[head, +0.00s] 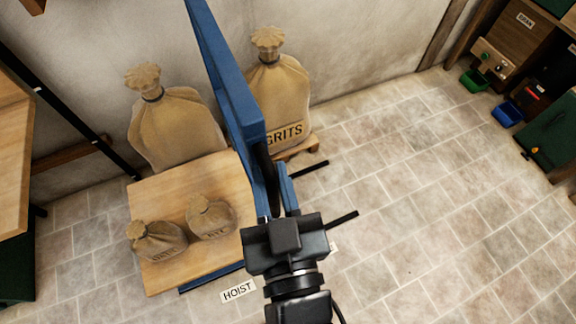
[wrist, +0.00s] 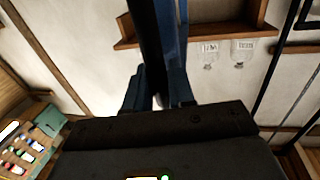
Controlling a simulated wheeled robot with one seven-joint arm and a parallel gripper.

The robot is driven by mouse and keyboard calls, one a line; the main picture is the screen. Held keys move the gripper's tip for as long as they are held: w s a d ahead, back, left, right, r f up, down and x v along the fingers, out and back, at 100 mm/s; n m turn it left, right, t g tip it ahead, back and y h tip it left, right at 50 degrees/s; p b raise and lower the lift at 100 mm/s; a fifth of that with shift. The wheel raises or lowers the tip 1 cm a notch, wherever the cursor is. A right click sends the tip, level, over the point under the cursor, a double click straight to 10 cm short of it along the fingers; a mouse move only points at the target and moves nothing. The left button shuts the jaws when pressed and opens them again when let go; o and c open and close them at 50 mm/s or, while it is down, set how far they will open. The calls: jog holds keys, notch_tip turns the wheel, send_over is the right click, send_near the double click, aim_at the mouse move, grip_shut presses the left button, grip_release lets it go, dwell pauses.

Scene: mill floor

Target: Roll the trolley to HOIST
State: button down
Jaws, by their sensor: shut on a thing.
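The trolley has a wooden deck (head: 175,190) and a tall blue frame (head: 228,85) on its right side. Two small sacks stand on the deck, a left one (head: 158,243) and a right one (head: 211,217); their lettering is hard to read. My gripper (head: 275,190) is shut on the dark handle bar of the trolley's frame. The wrist view shows the bar (wrist: 148,35) running up between the fingers. The HOIST floor label (head: 238,290) lies just beside the deck's front edge. The trolley's wheels are hidden.
Big sacks stand behind the trolley by the wall: one at left (head: 175,125) and one marked GRITS (head: 280,100) on a pallet (head: 303,148). Dark floor strips (head: 342,220) lie at right. A wooden bench (head: 15,150) is at left.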

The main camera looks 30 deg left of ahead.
jog(key=shift+s+a, duration=0.5)
jog(key=shift+s, duration=0.15)
jog(key=c, duration=1.1)
grip_release()
jog(key=b+v, duration=0.1)
jog(key=v, duration=0.7)
jog(key=shift+b, duration=0.35)
